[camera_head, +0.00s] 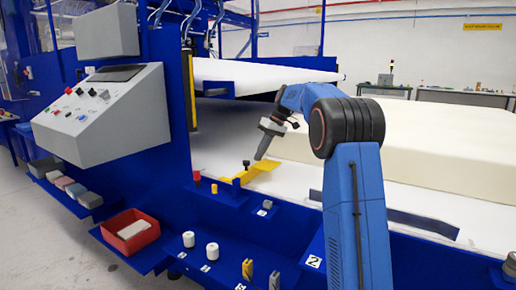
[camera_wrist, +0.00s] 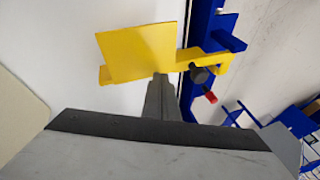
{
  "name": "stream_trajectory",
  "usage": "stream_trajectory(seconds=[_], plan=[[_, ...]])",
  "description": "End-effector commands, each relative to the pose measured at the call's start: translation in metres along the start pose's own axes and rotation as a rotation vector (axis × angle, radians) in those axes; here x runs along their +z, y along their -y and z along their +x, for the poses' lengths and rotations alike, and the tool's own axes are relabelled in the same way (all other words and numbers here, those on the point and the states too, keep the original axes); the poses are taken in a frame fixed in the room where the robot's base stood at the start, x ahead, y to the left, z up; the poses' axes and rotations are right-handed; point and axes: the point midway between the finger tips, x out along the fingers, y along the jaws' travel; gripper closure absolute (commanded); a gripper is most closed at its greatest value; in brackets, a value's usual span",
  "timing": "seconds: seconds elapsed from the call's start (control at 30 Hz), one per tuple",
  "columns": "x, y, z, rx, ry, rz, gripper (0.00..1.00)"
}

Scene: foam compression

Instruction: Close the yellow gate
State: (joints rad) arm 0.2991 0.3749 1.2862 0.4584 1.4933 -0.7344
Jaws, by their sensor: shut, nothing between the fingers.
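The yellow gate (camera_head: 253,176) lies over the white bed at the blue frame's edge in the head view. In the wrist view the yellow gate (camera_wrist: 140,52) shows as a flat plate with an arm running right to a dark knob (camera_wrist: 199,75). My gripper (camera_head: 262,156) is shut and empty, pointing down just above or beside the gate. In the wrist view my gripper (camera_wrist: 161,82) has its fingertips at the lower edge of the yellow plate. I cannot tell whether they touch it.
A large cream foam block (camera_head: 430,140) lies behind my arm. A grey control panel (camera_head: 100,110) stands left. A red bin (camera_head: 130,231), white rollers (camera_head: 212,251) and small yellow and grey parts (camera_head: 248,268) sit along the blue front ledge. A red knob (camera_wrist: 210,97) is near the gate's arm.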

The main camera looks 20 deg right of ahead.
Motion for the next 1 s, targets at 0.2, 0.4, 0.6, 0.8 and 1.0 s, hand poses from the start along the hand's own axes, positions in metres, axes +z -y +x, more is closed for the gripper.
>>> stream_trajectory(seconds=[0.2,0.4,0.6,0.8,1.0], plan=[[0.003,-0.010,0.013,0.000,0.000,0.001,1.00],[0.006,-0.014,0.021,-0.002,0.005,0.002,1.00],[0.008,-0.016,0.025,-0.004,0.010,0.005,1.00],[0.008,-0.017,0.026,-0.003,0.012,0.005,1.00],[0.008,-0.017,0.021,-0.002,0.012,0.005,1.00]])
